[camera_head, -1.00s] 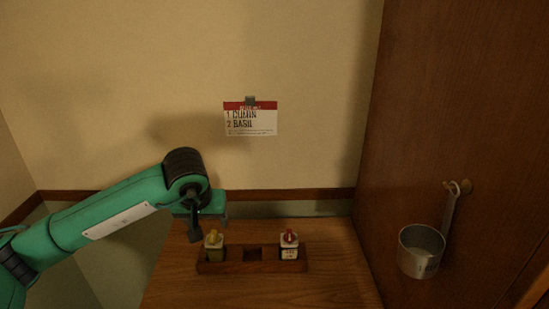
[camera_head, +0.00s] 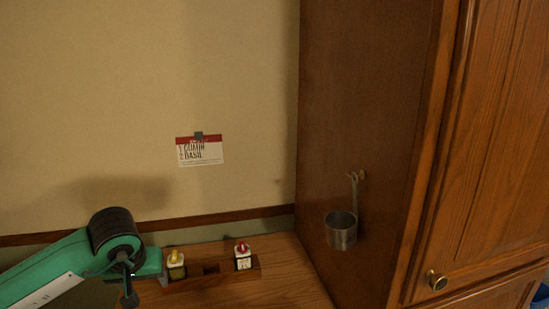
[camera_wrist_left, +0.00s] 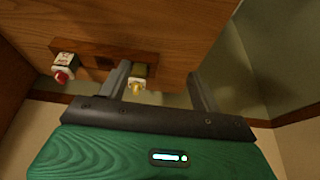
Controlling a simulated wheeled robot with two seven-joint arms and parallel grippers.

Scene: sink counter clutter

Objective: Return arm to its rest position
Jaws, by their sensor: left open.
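My left arm comes in from the left in the head view, and its gripper (camera_head: 147,279) is at the left end of the wooden spice rack. The left gripper (camera_wrist_left: 160,85) is open in the left wrist view, with a yellow-capped jar (camera_wrist_left: 137,82) showing between its two fingers. The jar stands in the rack's left slot in the head view (camera_head: 175,264); I cannot tell whether a finger touches it. A red-capped jar (camera_head: 243,256) stands in the right slot. The middle slot is empty. My right gripper is not in view.
The rack (camera_head: 222,275) sits on a wooden counter (camera_head: 285,275) against the wall. A card (camera_head: 200,151) reading cumin and basil is clipped to the wall. A metal measuring cup (camera_head: 341,231) hangs on the cabinet side at the right. The counter right of the rack is clear.

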